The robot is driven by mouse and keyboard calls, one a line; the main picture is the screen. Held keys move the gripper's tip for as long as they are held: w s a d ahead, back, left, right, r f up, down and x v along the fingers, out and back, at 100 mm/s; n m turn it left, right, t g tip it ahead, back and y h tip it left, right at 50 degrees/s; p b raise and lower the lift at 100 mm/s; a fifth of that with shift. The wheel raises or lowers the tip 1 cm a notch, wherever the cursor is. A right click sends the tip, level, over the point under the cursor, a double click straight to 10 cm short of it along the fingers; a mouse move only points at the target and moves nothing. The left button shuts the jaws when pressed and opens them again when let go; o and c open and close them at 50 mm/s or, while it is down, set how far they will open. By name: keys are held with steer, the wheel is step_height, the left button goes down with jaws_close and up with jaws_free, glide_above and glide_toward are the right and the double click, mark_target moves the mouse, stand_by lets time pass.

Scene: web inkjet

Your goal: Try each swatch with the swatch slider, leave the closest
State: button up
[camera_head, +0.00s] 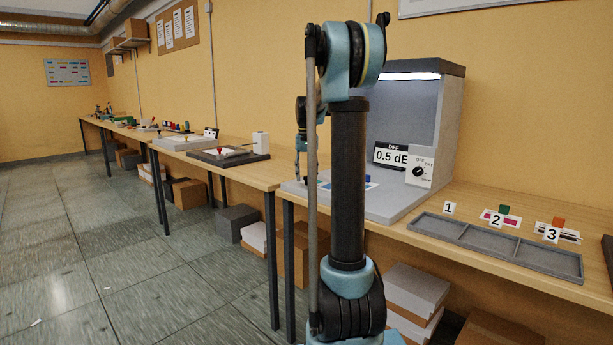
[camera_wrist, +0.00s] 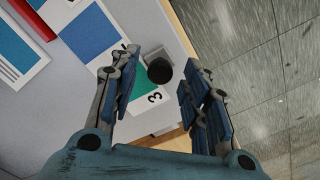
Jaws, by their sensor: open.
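My gripper (camera_wrist: 162,62) is open. Its fingers stand on either side of a black round knob (camera_wrist: 159,70), which looks apart from both. The knob stands at a strip (camera_wrist: 140,120) with a green patch (camera_wrist: 145,85) and a printed 3, likely the swatch slider; the fingers hide part of it. To its left lie white cards with blue patches (camera_wrist: 90,32). In the head view my gripper (camera_head: 300,178) is at the light booth (camera_head: 398,200), left of my arm. A display (camera_head: 391,155) reads 0.5 dE. Cards with a green handle (camera_head: 503,209) and an orange handle (camera_head: 558,222) lie by tags 2 and 3.
A grey tray with three empty compartments (camera_head: 470,252) lies along the bench's front edge. A selector knob (camera_head: 418,171) is on the booth's right side. A red bar (camera_wrist: 15,48) lies at the wrist view's left. The bench edge and tiled floor are close by on the right there.

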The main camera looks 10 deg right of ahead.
jaws_close()
steer(key=s+d, duration=0.1)
steer(key=s, duration=0.1)
steer(key=s+d, duration=0.3)
steer(key=s, duration=0.1)
steer(key=shift+s+d, duration=0.25)
steer(key=shift+d, duration=0.1)
jaws_free()
step_height(320, 180, up, 12)
stand_by(0.7)
